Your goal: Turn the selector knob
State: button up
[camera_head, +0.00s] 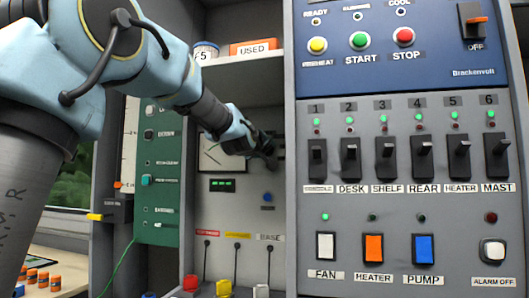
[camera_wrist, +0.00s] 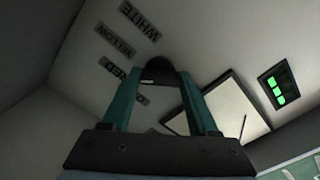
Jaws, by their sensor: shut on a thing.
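The selector knob is a dark rounded knob (camera_wrist: 180,66) on the grey panel, seen between my fingertips in the wrist view. Position labels reading WHITE (camera_wrist: 140,20), YELLOW (camera_wrist: 116,40) and RED stand beside it, with another label partly covered by a finger. My gripper (camera_wrist: 158,82) has its two teal fingers on either side of the knob, shut on it. In the head view my gripper (camera_head: 266,152) reaches the recessed grey panel from the upper left and hides the knob there. Which label the knob points at cannot be told.
A square gauge (camera_head: 212,158) and a green-lit display (camera_head: 222,185) sit left of and below my gripper. A blue button (camera_head: 267,197) is below it. A large switch panel (camera_head: 400,200) juts out on the right. A shelf with a USED box (camera_head: 254,47) is above.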

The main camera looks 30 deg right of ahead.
jog(key=m, duration=0.5)
jog(key=shift+f+m, duration=0.1)
jog(key=shift+m, duration=0.2)
dwell(0.4)
jog(key=o, duration=1.4)
jog(key=b+v, duration=0.2)
jog(key=v, duration=0.9)
jog(key=shift+w, duration=0.1)
